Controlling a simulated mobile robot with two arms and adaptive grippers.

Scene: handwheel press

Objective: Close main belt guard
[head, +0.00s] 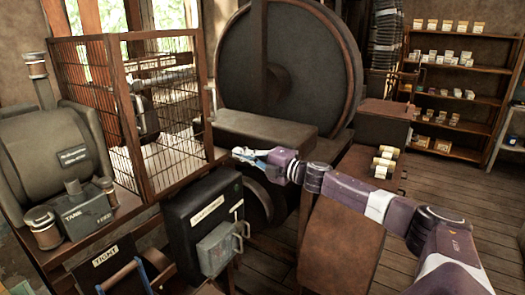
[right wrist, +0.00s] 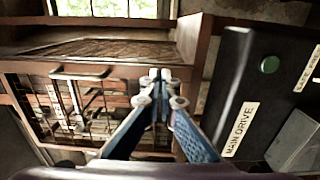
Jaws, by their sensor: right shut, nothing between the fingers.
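The main belt guard is a wood-framed wire-mesh cage (head: 122,74) at the left in the head view. A short upright handle (head: 214,101) shows at its right side. In the right wrist view a mesh panel with a wooden rail (right wrist: 25,67), a bar handle (right wrist: 80,73) and a label starting "MAIN" (right wrist: 53,98) fills the left. I cannot tell whether the guard is fully shut. My right gripper (head: 240,153) is shut and empty, to the right of the cage; its fingertips (right wrist: 160,82) are right of the bar handle. My left gripper is out of view.
The black main drive box (head: 205,213) with a grey lever cover stands below my right gripper; it also shows in the right wrist view (right wrist: 233,95). A large flywheel (head: 290,65) stands behind. A tank (head: 88,213) is at left. Open floor lies at right.

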